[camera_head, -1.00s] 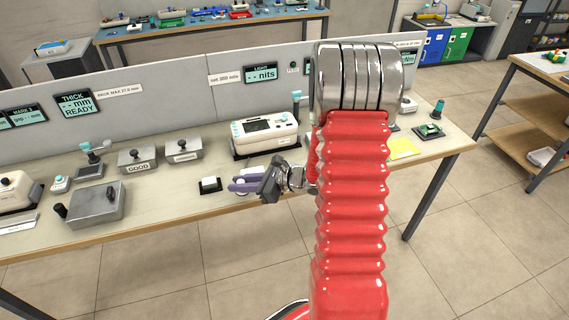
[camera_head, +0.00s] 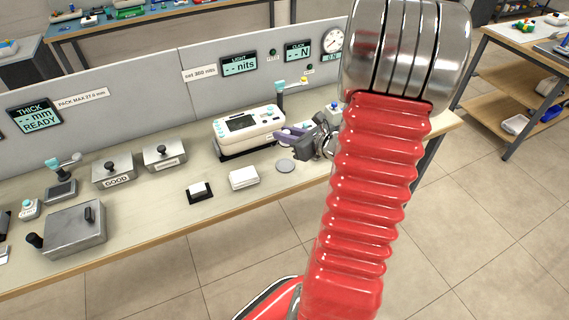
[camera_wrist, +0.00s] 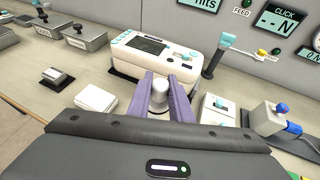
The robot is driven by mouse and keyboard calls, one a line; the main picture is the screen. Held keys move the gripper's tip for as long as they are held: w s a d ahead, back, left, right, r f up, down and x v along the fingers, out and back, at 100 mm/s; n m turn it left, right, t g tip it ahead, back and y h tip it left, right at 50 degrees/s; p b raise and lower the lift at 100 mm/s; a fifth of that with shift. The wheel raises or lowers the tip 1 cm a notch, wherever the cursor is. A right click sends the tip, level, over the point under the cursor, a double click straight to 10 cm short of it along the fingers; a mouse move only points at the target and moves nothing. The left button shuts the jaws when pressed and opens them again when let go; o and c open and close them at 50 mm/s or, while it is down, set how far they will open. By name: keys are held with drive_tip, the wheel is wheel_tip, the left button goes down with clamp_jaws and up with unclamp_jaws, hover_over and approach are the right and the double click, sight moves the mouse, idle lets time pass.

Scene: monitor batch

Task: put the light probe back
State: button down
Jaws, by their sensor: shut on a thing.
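My gripper (camera_head: 284,135) has purple fingers, which show in the wrist view (camera_wrist: 160,92). They are shut on a pale, round-topped probe (camera_wrist: 159,98), apparently the light probe; in the head view it is mostly hidden by the fingers. The gripper holds it beside the right front of the white light meter (camera_head: 248,128), which has a dark screen and also shows in the wrist view (camera_wrist: 150,52). A flat grey disc (camera_head: 286,166) lies on the bench just in front of the gripper. The light display (camera_head: 239,65) reads "-- nits".
A white block (camera_head: 243,178) lies left of the disc.

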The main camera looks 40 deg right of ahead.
hover_over(285, 164)
drive_tip(key=shift+a+f, duration=0.1)
drive_tip(key=shift+f, duration=2.8)
drive_tip(key=shift+f, duration=2.05)
drive_tip(key=c, duration=1.6)
unclamp_jaws()
drive_tip(key=shift+f, duration=0.1)
